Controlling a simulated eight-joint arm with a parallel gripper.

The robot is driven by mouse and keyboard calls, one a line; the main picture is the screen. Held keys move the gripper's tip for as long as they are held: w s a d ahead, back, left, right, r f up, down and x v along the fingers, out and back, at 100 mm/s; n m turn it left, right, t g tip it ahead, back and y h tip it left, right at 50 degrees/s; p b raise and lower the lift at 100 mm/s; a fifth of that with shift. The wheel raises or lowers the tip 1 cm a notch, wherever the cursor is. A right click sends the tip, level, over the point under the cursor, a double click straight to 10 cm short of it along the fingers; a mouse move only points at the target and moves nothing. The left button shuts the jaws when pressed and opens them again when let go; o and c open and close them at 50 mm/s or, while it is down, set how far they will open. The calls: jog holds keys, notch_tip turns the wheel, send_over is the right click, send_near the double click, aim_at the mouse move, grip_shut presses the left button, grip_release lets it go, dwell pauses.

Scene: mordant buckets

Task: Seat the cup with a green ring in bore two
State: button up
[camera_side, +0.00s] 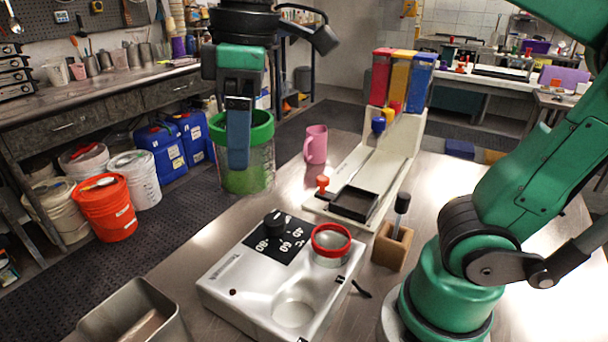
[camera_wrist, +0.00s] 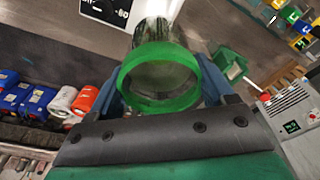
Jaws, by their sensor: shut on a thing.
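My gripper (camera_side: 238,160) is shut on the clear cup with a green ring (camera_side: 262,130) and holds it in the air, roughly upright, left of the bench edge in the side view. In the wrist view the green ring (camera_wrist: 160,104) sits between the blue fingers. The lower part of the cup looks green; I cannot tell whether it is filled. The silver unit (camera_side: 225,283) has two round bores. The front bore (camera_side: 293,314) is empty. A clear cup with a red ring (camera_side: 331,241) sits in the rear one. I see no bore numbers.
A black dial (camera_side: 275,222) rises from the silver unit. A wooden block (camera_side: 393,247) holding a dark-handled tool stands right of it. Behind are a dispenser (camera_side: 403,130), a black tray (camera_side: 354,203) and a pink mug (camera_side: 316,145). A metal bin (camera_side: 130,310) is front left.

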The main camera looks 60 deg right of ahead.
jog(key=s+f+n, duration=0.1)
jog(key=s+f, duration=0.1)
jog(key=s, duration=0.3)
jog(key=f, duration=1.9)
jog(key=shift+s+a+f, duration=0.15)
jog(key=shift+s+f, duration=0.05)
jog(key=shift+f, duration=0.15)
jog(key=o, duration=1.4)
notch_tip(320, 180, up, 12)
jog(key=s+d, duration=0.1)
jog(key=w+d+f+m+t, duration=0.3)
jog(key=w+d+m+t, duration=0.3)
jog(key=w+m, duration=0.2)
jog(key=shift+w+d+f+h, duration=0.3)
jog(key=shift+w+h, duration=0.1)
jog(key=shift+w, duration=0.2)
